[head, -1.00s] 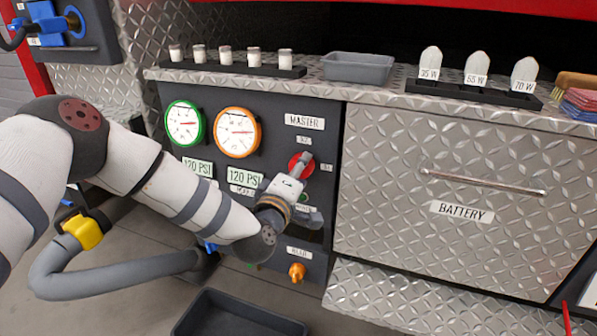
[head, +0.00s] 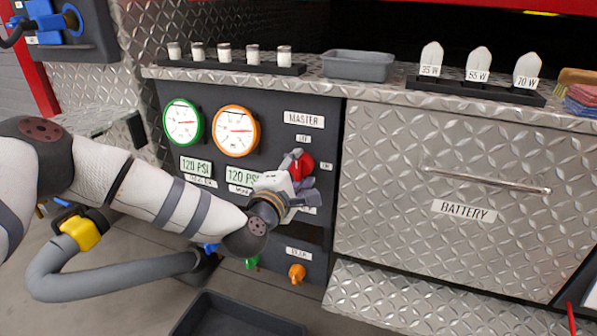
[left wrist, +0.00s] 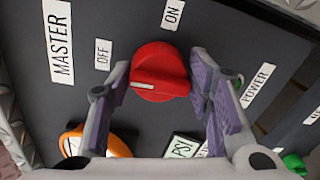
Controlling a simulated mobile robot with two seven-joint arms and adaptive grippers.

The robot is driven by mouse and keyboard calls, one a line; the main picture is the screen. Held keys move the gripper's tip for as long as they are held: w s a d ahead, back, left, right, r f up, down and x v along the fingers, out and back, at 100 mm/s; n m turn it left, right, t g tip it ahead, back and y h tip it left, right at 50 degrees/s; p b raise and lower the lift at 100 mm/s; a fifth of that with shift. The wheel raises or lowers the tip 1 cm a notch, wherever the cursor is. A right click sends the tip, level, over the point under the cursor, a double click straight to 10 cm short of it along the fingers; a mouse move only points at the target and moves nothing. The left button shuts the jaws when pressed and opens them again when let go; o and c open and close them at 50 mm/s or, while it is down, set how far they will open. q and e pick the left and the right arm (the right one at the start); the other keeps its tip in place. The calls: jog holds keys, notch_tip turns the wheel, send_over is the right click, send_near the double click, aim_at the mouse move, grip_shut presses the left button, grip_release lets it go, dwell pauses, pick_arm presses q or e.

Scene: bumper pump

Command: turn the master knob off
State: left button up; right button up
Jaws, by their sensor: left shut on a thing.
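The red master knob (head: 302,166) sits on the dark panel below the MASTER label (head: 304,119). It also shows in the left wrist view (left wrist: 165,70), with a white mark on its left part, toward the side of the OFF label (left wrist: 103,54). The ON label (left wrist: 172,14) is above it in that view. My left gripper (head: 298,178) is at the knob, one finger at its upper left and one below right in the head view. In the left wrist view its fingers (left wrist: 160,85) lie on both sides of the knob, shut on it. My right gripper is not in view.
Green (head: 183,122) and orange (head: 235,131) gauges are left of the knob. An orange valve (head: 297,273) is below. The BATTERY drawer (head: 380,200) is to the right. A grey bin (head: 358,66) and several small jars stand on the ledge above.

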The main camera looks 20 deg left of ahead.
pick_arm(q)
jog(key=shift+w+r, duration=0.1)
jog(key=shift+r, duration=0.25)
jog(key=o, duration=1.1)
jog(key=shift+f, duration=0.15)
jog(key=s, duration=0.8)
jog(key=s+r, duration=0.1)
jog(key=s, duration=0.3)
jog(key=shift+a, duration=0.2)
